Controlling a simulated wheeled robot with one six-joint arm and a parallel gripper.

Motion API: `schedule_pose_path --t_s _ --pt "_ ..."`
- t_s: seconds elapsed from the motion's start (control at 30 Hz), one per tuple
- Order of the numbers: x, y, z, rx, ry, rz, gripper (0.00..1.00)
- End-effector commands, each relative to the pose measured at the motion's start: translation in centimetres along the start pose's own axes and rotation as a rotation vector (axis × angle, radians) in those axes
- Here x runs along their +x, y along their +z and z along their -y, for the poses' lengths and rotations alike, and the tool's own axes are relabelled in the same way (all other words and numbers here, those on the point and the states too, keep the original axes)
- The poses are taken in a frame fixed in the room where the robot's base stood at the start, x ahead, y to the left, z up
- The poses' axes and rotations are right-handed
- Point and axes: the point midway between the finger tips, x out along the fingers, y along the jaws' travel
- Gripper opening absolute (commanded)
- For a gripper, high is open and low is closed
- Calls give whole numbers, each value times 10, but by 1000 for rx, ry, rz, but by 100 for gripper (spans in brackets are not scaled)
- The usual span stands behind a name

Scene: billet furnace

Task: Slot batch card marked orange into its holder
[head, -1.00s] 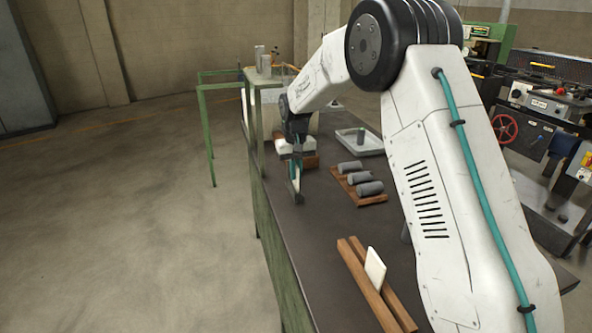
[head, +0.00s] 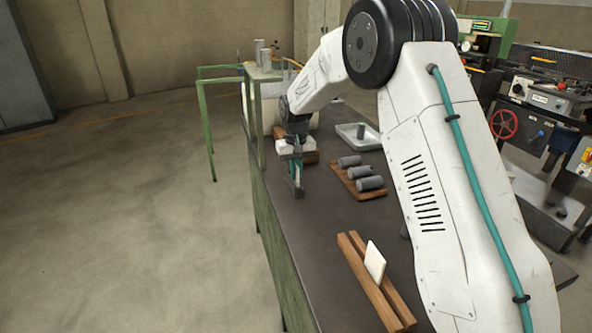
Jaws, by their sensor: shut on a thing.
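My gripper (head: 297,188) hangs pointing down over the left edge of the dark table, small and far off in the head view. It is shut on a thin thing seen nearly edge-on, which I take to be a batch card. The fingers hide most of it, and no orange mark shows. A wooden holder (head: 358,282) of two parallel rails lies near the front of the table, well apart from the gripper. A pale card (head: 375,260) stands tilted in its slot; no mark shows on its visible face.
A wooden rack (head: 372,195) with several grey cylinders lies right of the gripper. Behind it is a pale tray (head: 372,147) with a grey cylinder. A brown wooden piece (head: 311,157) sits behind the gripper. The table (head: 310,235) is bare between gripper and holder.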

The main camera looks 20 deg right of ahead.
Motion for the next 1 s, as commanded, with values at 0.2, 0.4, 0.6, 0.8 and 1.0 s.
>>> schedule_pose_path --t_s 0.2,0.4,0.6,0.8,1.0 --pt "5 0 0 0 0 1 0" --pt "4 0 0 0 0 0 32" --pt "3 0 0 0 0 0 32" --pt "-22 -1 0 0 0 -3 32" --pt "-56 -1 0 0 0 -3 32"
